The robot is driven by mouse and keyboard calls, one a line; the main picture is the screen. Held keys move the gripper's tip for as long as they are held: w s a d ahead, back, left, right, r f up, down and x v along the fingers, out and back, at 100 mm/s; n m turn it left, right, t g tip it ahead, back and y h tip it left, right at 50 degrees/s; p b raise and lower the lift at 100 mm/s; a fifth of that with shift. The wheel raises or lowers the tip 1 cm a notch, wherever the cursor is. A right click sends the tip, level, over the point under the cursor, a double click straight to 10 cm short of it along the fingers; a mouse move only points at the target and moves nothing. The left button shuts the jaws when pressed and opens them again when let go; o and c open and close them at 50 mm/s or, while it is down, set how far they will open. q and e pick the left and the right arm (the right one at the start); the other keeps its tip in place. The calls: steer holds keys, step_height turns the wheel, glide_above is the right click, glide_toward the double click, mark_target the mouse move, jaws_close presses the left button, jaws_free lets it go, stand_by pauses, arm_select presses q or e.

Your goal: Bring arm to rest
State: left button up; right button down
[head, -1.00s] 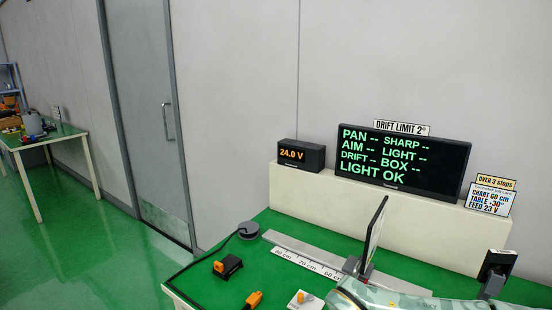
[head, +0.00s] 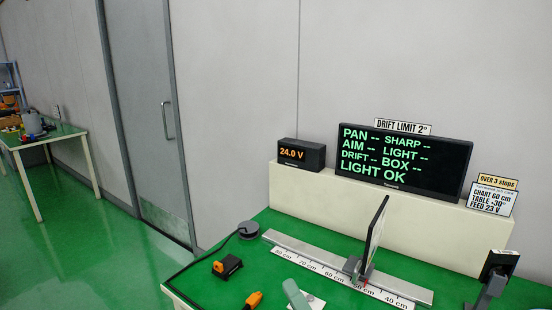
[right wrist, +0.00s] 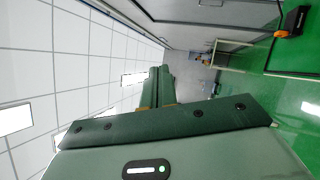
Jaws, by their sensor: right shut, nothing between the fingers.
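My right gripper (head: 295,292) shows at the bottom edge of the head view as a small grey-green piece, over the front of the green bench (head: 218,297). In the right wrist view, its dark green fingers (right wrist: 158,86) are together with nothing between them. They point into open space, with ceiling panels on the left and floor on the right. Most of my right arm is outside the head view. My left gripper is in neither current view.
A rail with a centimetre scale (head: 285,243) carries an upright panel (head: 373,238). A black device (head: 497,267) stands at right. Orange-and-black parts (head: 227,267) lie at the front left. A screen (head: 403,160) reads LIGHT OK. A 24.0 V box (head: 301,154) stands beside it.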

steer(key=s+d+f+m+g+h, duration=0.3)
steer(key=d+f+m+g+h, duration=0.2)
steer(key=d+f+m+h, duration=1.05)
steer(key=s+d+f+m+g, duration=0.2)
steer(key=s+d+f+g, duration=0.2)
steer(key=s+d, duration=0.25)
steer(key=s+d+f+m+g, duration=0.25)
steer(key=s+d+g, duration=0.2)
steer(key=s, duration=0.35)
steer(key=s+a+f+g+y, duration=0.1)
steer(key=s+a+f, duration=0.15)
steer(key=f, duration=0.75)
steer(key=s+a+f+g+y, duration=0.1)
steer(key=s+f, duration=0.2)
steer(key=f, duration=0.6)
steer(key=s+a+f+g+y, duration=0.1)
steer(key=s+f, duration=0.1)
steer(key=f, duration=0.8)
steer(key=s+f+m+g, duration=0.1)
steer(key=s+f, duration=0.5)
steer(key=s, duration=0.3)
steer(key=s+f+m+g+y, duration=0.1)
steer(key=s+f, duration=0.5)
steer(key=s, duration=0.3)
steer(key=shift+s+m, duration=0.35)
steer(key=shift+m, duration=0.05)
steer(key=shift+y, duration=0.25)
